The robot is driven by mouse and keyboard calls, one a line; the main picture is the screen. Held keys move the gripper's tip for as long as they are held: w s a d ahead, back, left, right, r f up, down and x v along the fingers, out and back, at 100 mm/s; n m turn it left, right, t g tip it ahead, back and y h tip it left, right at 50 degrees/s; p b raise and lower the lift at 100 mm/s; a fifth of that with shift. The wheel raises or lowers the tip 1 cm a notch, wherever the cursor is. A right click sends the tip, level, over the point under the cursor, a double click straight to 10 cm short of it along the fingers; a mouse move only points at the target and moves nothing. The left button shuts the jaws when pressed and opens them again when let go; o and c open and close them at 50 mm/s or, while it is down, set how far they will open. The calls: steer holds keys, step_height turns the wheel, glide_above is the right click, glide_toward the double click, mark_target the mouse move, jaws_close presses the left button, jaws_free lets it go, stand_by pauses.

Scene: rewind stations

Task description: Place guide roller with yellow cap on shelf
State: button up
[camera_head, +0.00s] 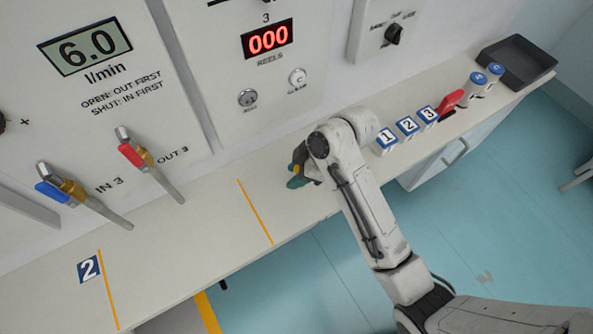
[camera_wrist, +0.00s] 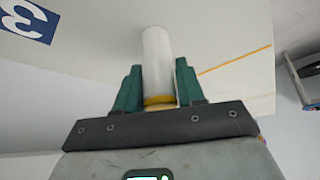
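My gripper (camera_head: 298,172) is over the pale shelf (camera_head: 215,225), right of a yellow line, below the reel counter panel. Its green fingers also show in the wrist view (camera_wrist: 160,75). They are shut on the guide roller (camera_wrist: 157,58), a white cylinder with a yellow cap (camera_wrist: 159,100) at the end near my palm. The white body points away from the palm toward the shelf surface. I cannot tell whether its far end touches the shelf. In the head view only a bit of yellow shows between the fingers; my wrist hides the rest.
Numbered blocks (camera_head: 407,127), a red object (camera_head: 450,102), white cylinders with blue tops (camera_head: 478,83) and a black tray (camera_head: 516,62) stand to the right. Red (camera_head: 133,154) and blue (camera_head: 54,190) valve handles jut out at left. The shelf between is clear.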

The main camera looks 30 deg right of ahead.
steer(key=o, duration=0.3)
steer(key=shift+o, duration=0.2)
steer(key=p+v, duration=0.1)
steer(key=v, duration=1.1)
steer(key=shift+r, duration=0.15)
steer(key=shift+a, duration=0.1)
